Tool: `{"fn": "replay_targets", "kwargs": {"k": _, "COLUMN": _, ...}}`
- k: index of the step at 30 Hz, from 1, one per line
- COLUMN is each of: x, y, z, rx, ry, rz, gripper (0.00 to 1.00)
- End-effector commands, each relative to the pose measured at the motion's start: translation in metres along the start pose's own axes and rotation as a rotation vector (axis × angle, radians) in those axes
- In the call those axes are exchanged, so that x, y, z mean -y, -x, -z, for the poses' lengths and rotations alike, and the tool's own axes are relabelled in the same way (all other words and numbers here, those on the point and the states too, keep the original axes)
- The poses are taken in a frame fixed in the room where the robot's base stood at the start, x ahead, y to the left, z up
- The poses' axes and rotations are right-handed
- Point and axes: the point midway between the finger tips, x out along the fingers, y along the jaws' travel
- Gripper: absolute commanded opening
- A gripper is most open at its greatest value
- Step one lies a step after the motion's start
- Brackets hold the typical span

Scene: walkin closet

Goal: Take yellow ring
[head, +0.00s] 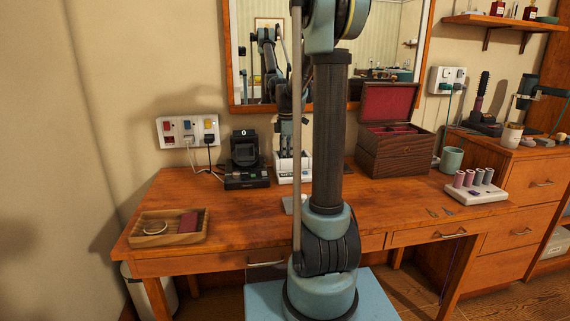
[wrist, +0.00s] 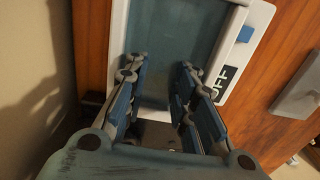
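A pale yellowish ring-shaped object (head: 156,228) lies in a small wooden tray (head: 144,241) at the left front of the desk, beside a dark red block (head: 188,222). My gripper (wrist: 158,75) is open in the wrist view, with its two fingers apart and nothing clearly between them. It is over a white device with a blue-grey panel (wrist: 180,40) and an "OFF" label. In the head view this white device (head: 284,168) stands at the back of the desk, well right of the tray. My arm partly hides that area.
A black stand (head: 246,165) is left of the white device. A wooden box with its lid open (head: 392,152) stands at the back right. A white holder with several rolls (head: 476,195) is at the right. The desk (head: 235,218) is clear right of the tray.

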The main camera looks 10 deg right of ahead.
Motion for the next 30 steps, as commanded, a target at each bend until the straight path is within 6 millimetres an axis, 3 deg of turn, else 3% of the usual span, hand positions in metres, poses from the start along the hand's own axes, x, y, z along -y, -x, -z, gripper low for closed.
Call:
{"fn": "replay_targets", "kwargs": {"k": 4, "x": 0.000, "y": 0.000, "z": 0.001, "rx": 0.000, "ry": 0.001, "rz": 0.000, "gripper": 0.24}}
{"fn": "replay_targets", "kwargs": {"k": 8, "x": 0.000, "y": 0.000, "z": 0.001, "rx": 0.000, "ry": 0.001, "rz": 0.000, "gripper": 0.02}}
{"fn": "replay_targets", "kwargs": {"k": 20, "x": 0.000, "y": 0.003, "z": 0.001, "rx": 0.000, "ry": 0.001, "rz": 0.000, "gripper": 0.02}}
{"fn": "replay_targets", "kwargs": {"k": 25, "x": 0.000, "y": 0.020, "z": 0.001, "rx": 0.000, "ry": 0.002, "rz": 0.000, "gripper": 0.02}}
{"fn": "replay_targets", "kwargs": {"k": 30, "x": 0.000, "y": 0.049, "z": 0.001, "rx": 0.000, "ry": 0.002, "rz": 0.000, "gripper": 0.02}}
